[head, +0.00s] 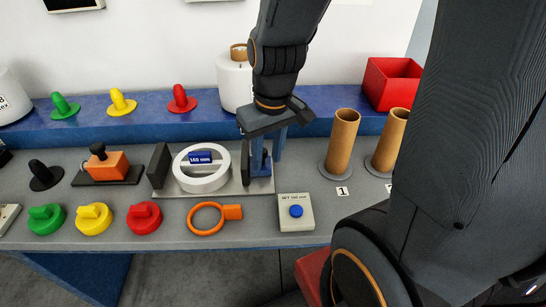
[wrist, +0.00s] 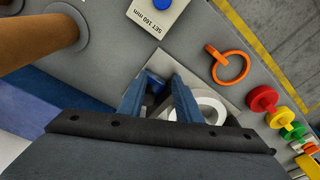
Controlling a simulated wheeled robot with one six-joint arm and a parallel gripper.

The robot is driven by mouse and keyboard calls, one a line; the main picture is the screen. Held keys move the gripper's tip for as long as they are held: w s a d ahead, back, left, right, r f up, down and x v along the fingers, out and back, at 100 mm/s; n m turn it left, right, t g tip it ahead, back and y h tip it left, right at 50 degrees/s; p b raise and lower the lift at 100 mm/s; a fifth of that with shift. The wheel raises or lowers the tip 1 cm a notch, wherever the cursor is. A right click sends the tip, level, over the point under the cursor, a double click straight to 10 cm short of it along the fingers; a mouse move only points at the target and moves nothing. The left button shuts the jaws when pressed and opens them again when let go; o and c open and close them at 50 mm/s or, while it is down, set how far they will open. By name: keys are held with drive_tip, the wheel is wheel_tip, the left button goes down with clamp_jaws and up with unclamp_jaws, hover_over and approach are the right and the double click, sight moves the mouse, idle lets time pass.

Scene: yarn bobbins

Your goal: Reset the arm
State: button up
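My gripper (head: 268,158) points down at the right end of the measuring fixture (head: 215,188). In the wrist view its two blue fingers (wrist: 158,88) stand apart. The fixture holds a white ring (head: 182,178) with a blue "160 mm" label between dark jaws. The ring also shows right of the fingers in the wrist view (wrist: 212,104).
A "SET 160 mm" box (head: 296,211) with a blue button and an orange ring (head: 207,219) lie in front. Two brown tubes (head: 341,145) stand right. Coloured knobs (head: 93,219) line the left. A white bobbin (head: 233,82) and red bin (head: 390,84) stand behind.

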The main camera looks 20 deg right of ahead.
drive_tip(key=shift+s+d+f+m, duration=0.2)
drive_tip(key=shift+s+d+m, duration=0.4)
drive_tip(key=shift+m, duration=0.3)
